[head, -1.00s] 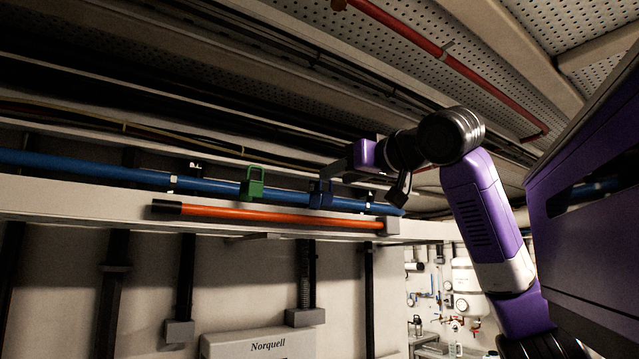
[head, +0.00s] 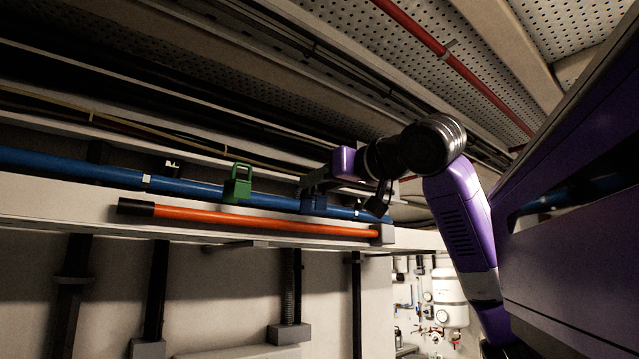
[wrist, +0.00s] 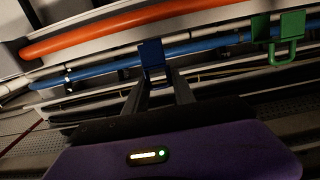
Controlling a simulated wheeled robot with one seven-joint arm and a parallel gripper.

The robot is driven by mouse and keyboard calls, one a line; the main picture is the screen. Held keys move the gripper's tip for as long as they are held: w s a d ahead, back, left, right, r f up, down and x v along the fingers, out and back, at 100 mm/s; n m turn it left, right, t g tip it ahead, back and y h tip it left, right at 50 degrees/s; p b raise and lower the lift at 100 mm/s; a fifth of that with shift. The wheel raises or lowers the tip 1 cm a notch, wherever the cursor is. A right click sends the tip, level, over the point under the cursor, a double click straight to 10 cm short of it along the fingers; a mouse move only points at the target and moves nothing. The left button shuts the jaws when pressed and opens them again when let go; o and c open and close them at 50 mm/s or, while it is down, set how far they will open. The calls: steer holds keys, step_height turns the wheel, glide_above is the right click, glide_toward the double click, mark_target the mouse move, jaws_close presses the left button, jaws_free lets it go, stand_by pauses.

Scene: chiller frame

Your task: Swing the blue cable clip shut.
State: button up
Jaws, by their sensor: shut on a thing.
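The blue cable clip (head: 313,204) sits on the blue pipe, just above the right part of the orange bar in the head view. In the wrist view the blue clip (wrist: 152,55) stands straight ahead, between the ends of my fingers. My gripper (head: 308,188) reaches in from the right and is at the clip's upper part. In the wrist view my gripper (wrist: 157,80) has its two dark fingers on either side of a blue part of the clip, shut on it. The fingers partly hide the clip in the head view, and I cannot tell its exact angle.
A green clip (head: 237,184) with a raised loop is on the blue pipe (head: 105,174) to the left. An orange bar (head: 240,221) with a black end runs along the pale beam below. A red pipe (head: 455,62) runs overhead. Dark cables lie behind the pipe.

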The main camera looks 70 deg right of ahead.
jaws_close()
steer(key=shift+s+d, duration=0.1)
steer(key=shift+s, duration=0.05)
stand_by(0.9)
